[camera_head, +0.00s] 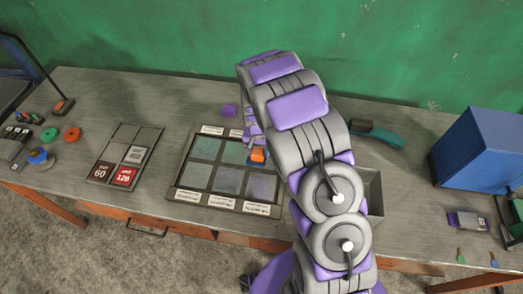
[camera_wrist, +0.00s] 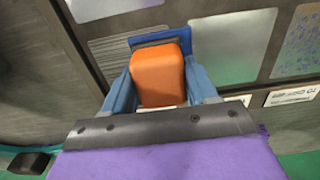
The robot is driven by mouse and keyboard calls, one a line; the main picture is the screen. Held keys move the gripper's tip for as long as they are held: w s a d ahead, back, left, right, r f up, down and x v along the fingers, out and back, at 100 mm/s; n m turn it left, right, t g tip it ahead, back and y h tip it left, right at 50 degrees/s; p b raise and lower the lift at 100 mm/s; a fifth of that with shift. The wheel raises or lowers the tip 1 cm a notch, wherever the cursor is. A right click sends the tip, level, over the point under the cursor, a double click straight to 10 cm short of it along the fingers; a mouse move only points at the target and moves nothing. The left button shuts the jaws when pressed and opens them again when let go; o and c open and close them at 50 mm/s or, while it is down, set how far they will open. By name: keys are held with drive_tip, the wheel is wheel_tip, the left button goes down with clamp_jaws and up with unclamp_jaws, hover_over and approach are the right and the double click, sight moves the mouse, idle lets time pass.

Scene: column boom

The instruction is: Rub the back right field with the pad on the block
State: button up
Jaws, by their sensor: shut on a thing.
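My gripper (camera_wrist: 160,88) is shut on an orange block (camera_wrist: 158,75), one finger on each side of it. The block also shows in the head view (camera_head: 258,155). A dark blue pad edge (camera_wrist: 143,40) shows under the block. The framed panel (camera_head: 180,181) has two rows of three fields. The block is over the back right field (camera_wrist: 123,50), a grey one with fine lines, and hides part of it. In the head view my arm covers much of that field. I cannot tell whether the pad touches the surface.
The back middle field (camera_wrist: 232,45) is pale green, beside the block. A grey tray (camera_head: 374,192) stands right of the panel, partly behind my arm. A teal-handled tool (camera_head: 378,133) lies behind it. A blue box (camera_head: 480,148) stands far right. Sanding sheets (camera_head: 124,155) lie left.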

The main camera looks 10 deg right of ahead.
drive_tip(key=shift+a, duration=0.15)
drive_tip(key=shift+d, duration=0.75)
drive_tip(key=shift+s+d, duration=0.4)
drive_tip(key=shift+d, duration=0.35)
drive_tip(key=shift+s+d, duration=0.15)
drive_tip(key=shift+d, duration=0.6)
drive_tip(key=shift+s+d, duration=0.15)
drive_tip(key=shift+d, duration=0.55)
drive_tip(key=shift+a, duration=0.2)
drive_tip(key=shift+w+a+f+p, duration=0.1)
drive_tip(key=shift+w+a+p, duration=0.2)
drive_tip(key=shift+a, duration=0.7)
drive_tip(key=shift+w+a+p, duration=0.15)
drive_tip(key=shift+w+a, duration=0.2)
drive_tip(key=shift+a, duration=0.6)
drive_tip(key=shift+d, duration=0.1)
